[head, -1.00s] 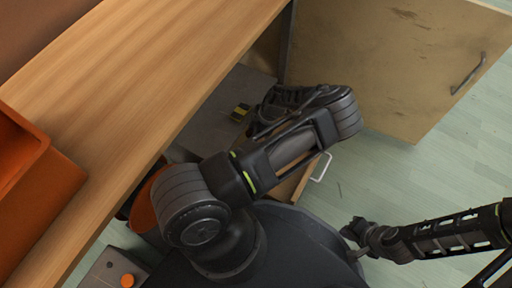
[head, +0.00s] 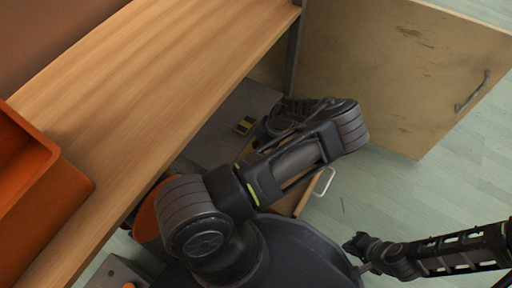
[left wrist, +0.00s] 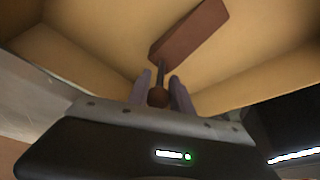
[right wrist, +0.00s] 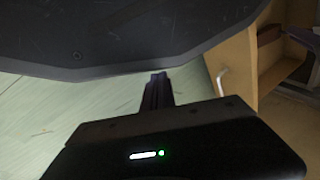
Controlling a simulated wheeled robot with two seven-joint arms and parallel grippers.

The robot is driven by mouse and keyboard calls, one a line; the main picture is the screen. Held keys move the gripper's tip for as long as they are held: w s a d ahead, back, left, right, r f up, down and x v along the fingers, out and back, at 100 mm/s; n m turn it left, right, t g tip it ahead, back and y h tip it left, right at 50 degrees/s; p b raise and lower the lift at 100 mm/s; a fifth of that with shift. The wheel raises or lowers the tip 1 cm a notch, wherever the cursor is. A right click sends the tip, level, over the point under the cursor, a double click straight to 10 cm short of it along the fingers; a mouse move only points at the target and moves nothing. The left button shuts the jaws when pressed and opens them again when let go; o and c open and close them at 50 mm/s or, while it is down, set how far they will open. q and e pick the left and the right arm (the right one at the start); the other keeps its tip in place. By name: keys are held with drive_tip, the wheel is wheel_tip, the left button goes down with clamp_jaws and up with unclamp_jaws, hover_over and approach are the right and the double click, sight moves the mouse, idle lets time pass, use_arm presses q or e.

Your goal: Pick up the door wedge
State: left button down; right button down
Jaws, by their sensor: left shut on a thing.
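A reddish-brown block (left wrist: 190,32), which looks like the door wedge, shows in the left wrist view inside a pale wooden drawer, beyond my left fingertips. My left gripper (left wrist: 160,82) is shut on a thin dark stick with a round brown ball (left wrist: 158,97) at its near end. The stick points at the block's lower corner; I cannot tell whether they touch.
The open drawer (head: 304,192) has a white handle (head: 325,181). A cabinet door (head: 400,80) stands open at upper right. A yellow-and-black object (head: 244,125) lies on a grey surface beside my left arm. A wooden top (head: 150,80) holds an orange tray (head: 45,155). Floor at right is clear.

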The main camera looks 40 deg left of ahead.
use_arm(q)
drive_tip(key=shift+w+d+p, duration=0.3)
drive_tip(key=shift+w+d, duration=0.7)
drive_tip(key=shift+d, duration=0.15)
wheel_tip(320, 180, up, 14)
drive_tip(key=p, duration=0.4)
drive_tip(key=shift+f+p, duration=0.15)
drive_tip(key=shift+p, duration=0.15)
drive_tip(key=shift+d, duration=0.1)
